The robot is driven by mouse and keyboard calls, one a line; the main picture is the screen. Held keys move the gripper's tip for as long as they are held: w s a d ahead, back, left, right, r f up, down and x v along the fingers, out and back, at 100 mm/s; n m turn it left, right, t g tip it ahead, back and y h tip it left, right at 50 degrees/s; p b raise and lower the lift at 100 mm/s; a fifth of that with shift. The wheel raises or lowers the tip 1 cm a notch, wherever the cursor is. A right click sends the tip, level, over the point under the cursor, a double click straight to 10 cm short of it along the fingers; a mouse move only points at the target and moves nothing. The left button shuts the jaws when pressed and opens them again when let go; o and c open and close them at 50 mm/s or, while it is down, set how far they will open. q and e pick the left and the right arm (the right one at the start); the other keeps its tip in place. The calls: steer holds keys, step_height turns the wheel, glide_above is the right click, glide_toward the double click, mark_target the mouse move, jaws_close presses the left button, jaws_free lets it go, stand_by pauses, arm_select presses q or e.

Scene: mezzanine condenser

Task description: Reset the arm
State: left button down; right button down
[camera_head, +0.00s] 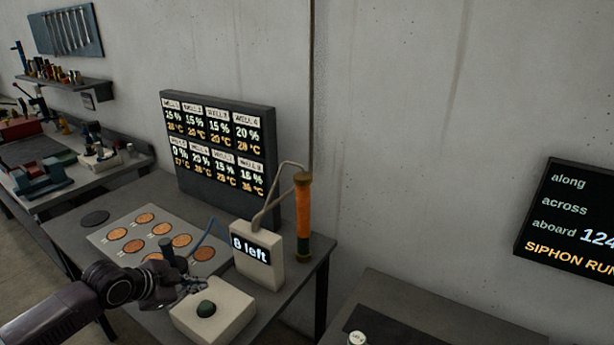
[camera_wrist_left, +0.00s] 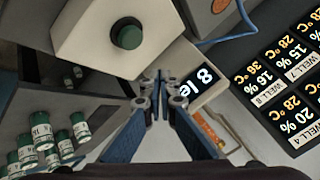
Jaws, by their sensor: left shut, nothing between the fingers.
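My left arm comes in from the left in the head view. Its gripper (camera_head: 192,284) is above the desk, by the pale box (camera_head: 236,307) with a dark green button (camera_head: 206,309). In the left wrist view the gripper (camera_wrist_left: 158,82) has its fingertips together with nothing between them. The green button (camera_wrist_left: 127,34) and its box (camera_wrist_left: 88,28) show above it there. A pale counter unit (camera_head: 258,270) reading "8 left" stands just beyond the box. My right gripper is not in view.
A plate (camera_head: 112,235) with several copper discs lies on the desk. A dark screen (camera_head: 218,150) with well readings and an orange-and-green column (camera_head: 303,220) stand behind. Several green-and-white vials (camera_wrist_left: 40,135) show in the left wrist view. A second table (camera_head: 430,315) is at right.

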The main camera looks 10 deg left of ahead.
arm_select(q)
steer(key=s+d+f+n+g+h, duration=0.1)
steer(key=s+d+f+g, duration=0.1)
steer(key=s+d+f, duration=0.45)
steer(key=s+d+f+n+g, duration=0.1)
steer(key=s+d+f, duration=0.3)
steer(key=s+d, duration=0.5)
steer(key=s+d+n+g+y, duration=0.25)
steer(key=s+n, duration=0.55)
steer(key=s, duration=0.9)
step_height(320, 180, down, 28)
steer(key=s+f+b, duration=0.1)
steer(key=b, duration=0.3)
steer(key=s+a+f+g+b, duration=0.1)
steer(key=s+a+f, duration=0.1)
steer(key=s+f, duration=0.7)
steer(key=s+a+f+g+y+b, duration=0.1)
steer(key=s+a+f+b, duration=0.1)
steer(key=s+f, duration=0.7)
step_height(320, 180, down, 2)
steer(key=shift+f, duration=0.2)
